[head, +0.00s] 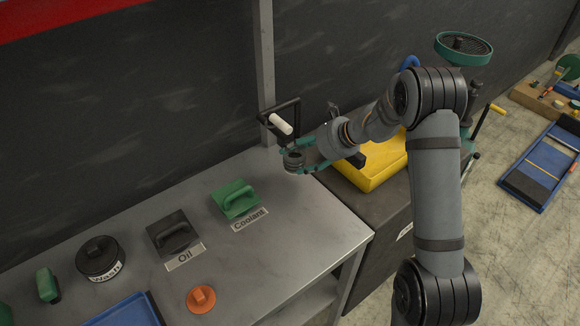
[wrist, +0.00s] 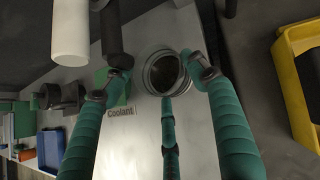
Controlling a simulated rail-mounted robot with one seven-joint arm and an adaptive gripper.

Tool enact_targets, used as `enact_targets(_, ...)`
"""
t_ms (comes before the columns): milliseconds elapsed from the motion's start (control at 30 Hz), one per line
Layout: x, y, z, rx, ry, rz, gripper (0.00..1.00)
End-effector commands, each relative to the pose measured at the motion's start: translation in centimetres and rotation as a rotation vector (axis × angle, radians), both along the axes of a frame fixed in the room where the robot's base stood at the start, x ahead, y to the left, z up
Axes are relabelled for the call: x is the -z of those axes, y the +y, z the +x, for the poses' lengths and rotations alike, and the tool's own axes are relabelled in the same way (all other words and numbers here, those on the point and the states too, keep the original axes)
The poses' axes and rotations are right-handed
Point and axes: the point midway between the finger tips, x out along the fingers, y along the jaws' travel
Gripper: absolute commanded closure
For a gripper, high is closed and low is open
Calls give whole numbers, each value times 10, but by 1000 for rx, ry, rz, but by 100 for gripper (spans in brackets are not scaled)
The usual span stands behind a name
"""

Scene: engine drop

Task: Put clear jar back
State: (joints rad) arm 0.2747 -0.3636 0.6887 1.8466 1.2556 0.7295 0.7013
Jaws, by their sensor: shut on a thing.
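The clear jar (wrist: 164,74) shows end-on as a round, glassy rim with a dark inside in the wrist view. It sits between the teal fingers of my gripper (wrist: 165,88), which is shut on it. In the head view my gripper (head: 298,160) is over the back right part of the metal bench, and the jar (head: 292,160) shows as a small dark round shape, partly covered by the fingers. It appears held above the bench top; the exact gap cannot be told.
A black bracket with a white roller (head: 281,124) is close behind my gripper. The bench (head: 300,245) carries a green Coolant block (head: 235,198), a dark Oil block (head: 174,235), a Wash pot (head: 100,258) and an orange piece (head: 201,299). A yellow case (head: 375,163) lies to the right.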

Motion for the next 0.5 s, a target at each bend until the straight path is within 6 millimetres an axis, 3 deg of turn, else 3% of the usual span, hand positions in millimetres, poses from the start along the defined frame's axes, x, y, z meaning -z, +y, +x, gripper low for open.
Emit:
enact_targets(200,14,24,3,2,-3,1,90)
enact_targets(500,46,27,2,4,0,1,90)
